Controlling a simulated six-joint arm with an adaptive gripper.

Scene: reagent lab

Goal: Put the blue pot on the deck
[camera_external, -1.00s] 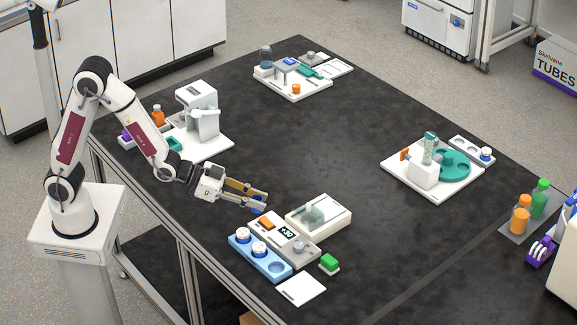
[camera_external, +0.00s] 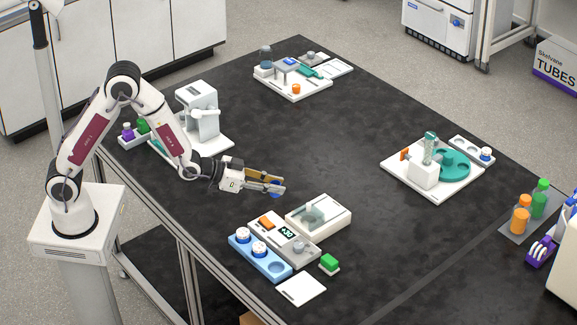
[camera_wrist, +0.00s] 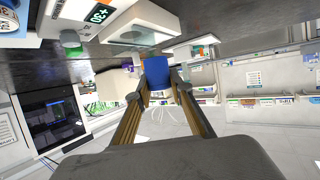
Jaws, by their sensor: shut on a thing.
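My gripper (camera_external: 274,184) is shut on the blue pot (camera_external: 277,190). It holds the pot above the black bench, just behind the grey unit with the +30 display (camera_external: 287,232). In the wrist view the blue pot (camera_wrist: 158,75) sits between the two fingertips (camera_wrist: 161,88). The grey unit has an orange block on it, and a white box with a clear lid (camera_external: 319,217) stands beside it. A light blue rack (camera_external: 270,266) in front holds two white-capped pots and has one empty round recess. I cannot tell which surface is the deck.
A white machine (camera_external: 199,112) stands to the left, a tray with small items (camera_external: 292,93) at the back. A teal turntable station (camera_external: 449,167) is right. The bench middle is clear.

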